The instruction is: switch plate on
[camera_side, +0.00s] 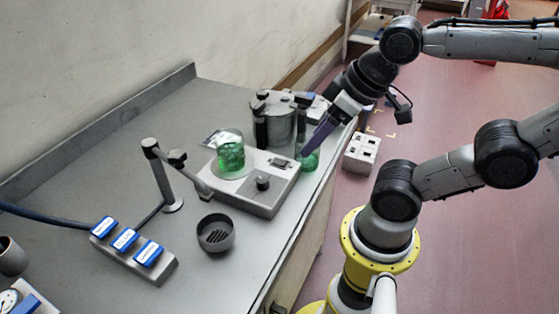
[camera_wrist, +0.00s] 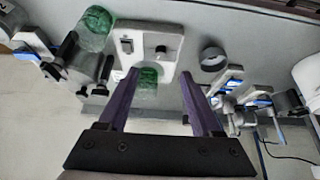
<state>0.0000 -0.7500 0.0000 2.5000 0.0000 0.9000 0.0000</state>
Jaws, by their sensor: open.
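The grey hotplate (camera_side: 245,198) stands on the bench with a glass beaker of green contents (camera_side: 231,155) on its round plate. A dark rocker switch (camera_side: 280,163) and a dark round knob (camera_side: 263,183) are on its top panel. In the wrist view the hotplate (camera_wrist: 143,38) shows beyond my fingers, with the switch (camera_wrist: 127,46) left of the knob (camera_wrist: 160,52). I cannot tell the switch's position. My gripper (camera_side: 304,154) is open and empty, its purple fingers angled down near the panel's back right. Its two fingers (camera_wrist: 160,74) spread apart in the wrist view.
A second green glass vessel (camera_side: 309,160) stands right of the hotplate, close to my fingers. A metal canister (camera_side: 280,122) with dark clamps is behind. A stand (camera_side: 172,200), a round dark dish (camera_side: 215,233) and a strip with blue labels (camera_side: 134,254) lie left and in front.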

